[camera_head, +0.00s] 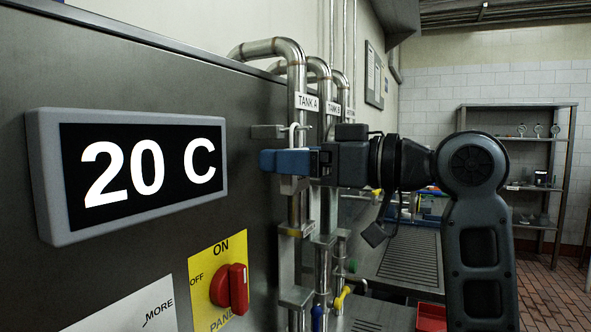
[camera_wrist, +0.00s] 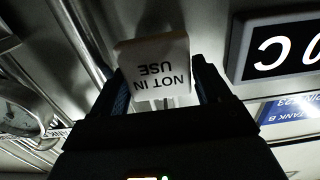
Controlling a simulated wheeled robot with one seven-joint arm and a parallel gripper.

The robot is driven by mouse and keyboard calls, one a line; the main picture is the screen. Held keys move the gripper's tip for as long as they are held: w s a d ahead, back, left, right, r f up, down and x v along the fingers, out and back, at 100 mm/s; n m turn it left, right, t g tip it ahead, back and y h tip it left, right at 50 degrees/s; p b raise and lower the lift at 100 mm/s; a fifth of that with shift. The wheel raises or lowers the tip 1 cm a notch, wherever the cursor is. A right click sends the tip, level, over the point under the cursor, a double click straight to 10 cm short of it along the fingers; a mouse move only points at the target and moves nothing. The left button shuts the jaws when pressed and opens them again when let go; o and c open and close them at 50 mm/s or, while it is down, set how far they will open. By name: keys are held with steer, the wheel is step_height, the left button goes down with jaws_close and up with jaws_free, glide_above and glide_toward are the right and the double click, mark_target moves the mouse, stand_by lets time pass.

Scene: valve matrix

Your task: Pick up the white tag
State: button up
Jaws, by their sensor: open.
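The white tag (camera_wrist: 160,68) reads "NOT IN USE" and appears upside down in the wrist view. It sits between the two fingers of my gripper (camera_wrist: 162,88), with one finger on each side. The fingers are open; whether either touches the tag I cannot tell. In the head view my gripper (camera_head: 272,161), with blue fingers, is at the Tank A pipe. There the tag is mostly hidden by the fingers. A pale loop (camera_head: 294,134) shows just above them.
Vertical pipes labelled Tank A (camera_head: 307,102) and Tank B stand close by my gripper. A 20 C display (camera_head: 130,170) and a red knob on a yellow plate (camera_head: 229,288) are on the panel at left. A metal shelf (camera_head: 530,150) stands far right.

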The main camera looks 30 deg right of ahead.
steer(key=c, duration=0.7)
steer(key=shift+r, duration=0.1)
